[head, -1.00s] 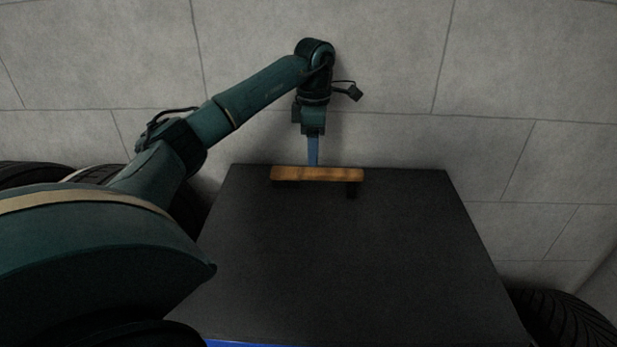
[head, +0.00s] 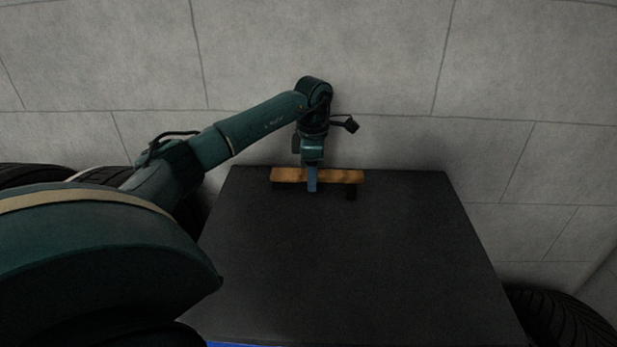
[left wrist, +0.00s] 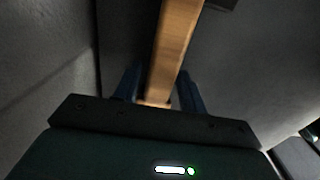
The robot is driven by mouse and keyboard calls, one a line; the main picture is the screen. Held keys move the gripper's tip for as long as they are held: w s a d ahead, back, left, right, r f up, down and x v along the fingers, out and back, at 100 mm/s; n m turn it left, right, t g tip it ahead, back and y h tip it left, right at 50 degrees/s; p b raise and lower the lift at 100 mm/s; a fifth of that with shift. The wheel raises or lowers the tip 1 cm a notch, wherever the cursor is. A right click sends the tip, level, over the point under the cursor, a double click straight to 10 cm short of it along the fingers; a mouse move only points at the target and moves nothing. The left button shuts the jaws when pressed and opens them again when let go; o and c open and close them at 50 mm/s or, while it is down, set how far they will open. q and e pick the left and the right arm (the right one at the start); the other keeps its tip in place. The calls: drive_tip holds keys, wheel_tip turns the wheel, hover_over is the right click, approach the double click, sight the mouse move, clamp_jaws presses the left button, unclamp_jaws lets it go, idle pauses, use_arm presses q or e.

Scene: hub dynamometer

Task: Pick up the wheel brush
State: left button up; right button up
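The wheel brush (head: 340,176) is a wooden bar with dark parts below it. It lies across the far edge of the black table top (head: 350,260) in the head view. My left gripper (head: 312,188) points down at the brush, and a blue finger overlaps its wooden bar. In the left wrist view the wooden bar (left wrist: 174,50) runs between the two blue fingers of my left gripper (left wrist: 160,88). The fingers are open, with gaps on both sides of the wood. My right gripper is not in view.
A grey block wall (head: 400,80) stands close behind the table's far edge. Dark tyres (head: 560,318) show at the lower right, with more tyres (head: 100,175) at the left. The table top in front of the brush is clear.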

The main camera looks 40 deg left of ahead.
use_arm(q)
drive_tip(key=c, duration=0.9)
drive_tip(key=shift+o, duration=0.2)
wheel_tip(320, 180, up, 10)
drive_tip(key=shift+r, duration=0.1)
drive_tip(key=o, duration=0.5)
drive_tip(key=c, duration=0.3)
